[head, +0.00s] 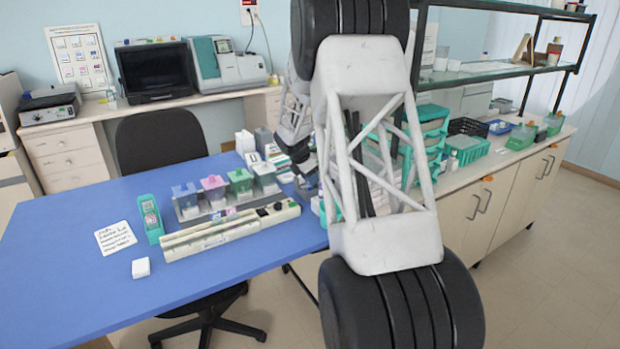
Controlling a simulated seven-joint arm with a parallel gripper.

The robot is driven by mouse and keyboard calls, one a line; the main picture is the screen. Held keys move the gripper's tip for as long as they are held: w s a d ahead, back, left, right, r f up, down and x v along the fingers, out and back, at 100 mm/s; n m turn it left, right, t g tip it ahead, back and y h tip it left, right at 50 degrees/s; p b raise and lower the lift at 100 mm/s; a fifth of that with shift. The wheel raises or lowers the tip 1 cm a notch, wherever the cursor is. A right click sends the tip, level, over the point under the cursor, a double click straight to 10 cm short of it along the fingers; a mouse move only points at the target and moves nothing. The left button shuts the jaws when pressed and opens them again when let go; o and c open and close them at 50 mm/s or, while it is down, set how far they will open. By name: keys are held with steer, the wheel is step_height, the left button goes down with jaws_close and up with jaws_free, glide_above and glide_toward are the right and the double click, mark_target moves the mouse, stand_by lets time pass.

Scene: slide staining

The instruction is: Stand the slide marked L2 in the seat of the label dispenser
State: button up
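My arm fills the middle of the head view. My gripper (306,177) seems to be the dark end behind the arm, above the right part of the blue table; its fingers are too small and too hidden to tell open from shut. I cannot make out the slide marked L2 or any slide marking. No label dispenser can be named with certainty. A small white block (141,267) lies alone at the table's front left. A long cream device (230,233) lies in front of a grey rack with several staining jars, with blue (185,195), pink (213,187) and green (240,181) among them.
The blue table (60,290) is bare at its left and front. A green handheld device (150,218) stands near a written note (115,237). White boxes (245,143) stand behind the jars. Shelves and a side bench (510,150) with green trays are at right.

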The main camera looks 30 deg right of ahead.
steer(key=v, duration=0.7)
steer(key=shift+r, duration=0.3)
steer(key=shift+a, duration=0.15)
stand_by(0.8)
steer(key=s+a+r+m+y, duration=0.1)
steer(key=s+a+r+m, duration=0.25)
steer(key=s+a, duration=0.4)
steer(key=s+a+r+m+t, duration=0.1)
steer(key=s+a+r+m, duration=0.1)
steer(key=s+a+r, duration=0.5)
steer(key=s+a+r+m+y, duration=0.1)
steer(key=s+a+r+m, duration=0.15)
steer(key=s+a, duration=0.4)
steer(key=s+a+f+m, duration=0.1)
steer(key=s+a+m, duration=0.2)
steer(key=s, duration=0.7)
steer(key=s+a+f+m+t+y, duration=0.1)
steer(key=s+a+m, duration=0.2)
steer(key=s, duration=0.8)
steer(key=s+a+f+m+y, duration=0.1)
steer(key=s+a+m, duration=0.3)
steer(key=s, duration=0.6)
steer(key=shift+s+a+f+t, duration=0.15)
steer(key=shift+a+f+t, duration=0.2)
steer(key=shift+a, duration=0.6)
